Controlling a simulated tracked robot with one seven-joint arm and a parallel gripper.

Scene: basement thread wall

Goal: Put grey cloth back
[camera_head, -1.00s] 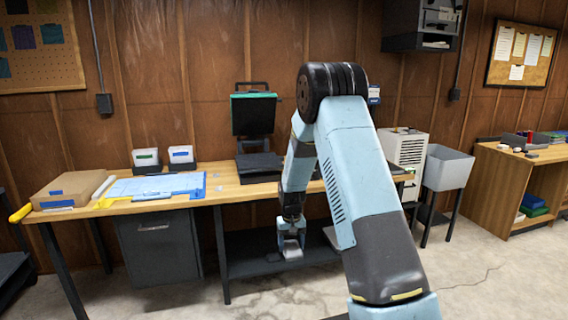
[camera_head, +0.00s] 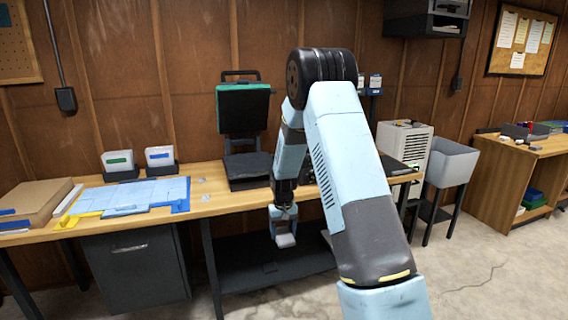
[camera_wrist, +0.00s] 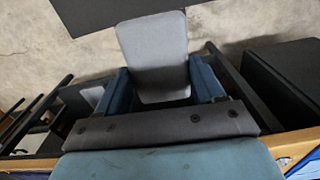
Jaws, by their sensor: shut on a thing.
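The grey cloth (camera_wrist: 155,58) shows in the wrist view as a flat, folded-looking grey pad with rounded corners. My gripper (camera_wrist: 160,90) is shut on it, with a blue finger on each side. In the head view my gripper (camera_head: 283,228) hangs pointing down at the front edge of the workbench, and the grey cloth (camera_head: 285,240) shows at its tip. The cloth is held clear of the floor. Part of the gripper is hard to make out at this size.
The wooden workbench (camera_head: 225,204) carries a blue mat (camera_head: 130,195), a cardboard box (camera_head: 32,200) and a dark machine with a green-edged screen (camera_head: 243,110). A dark lower shelf (camera_head: 250,275) lies below.

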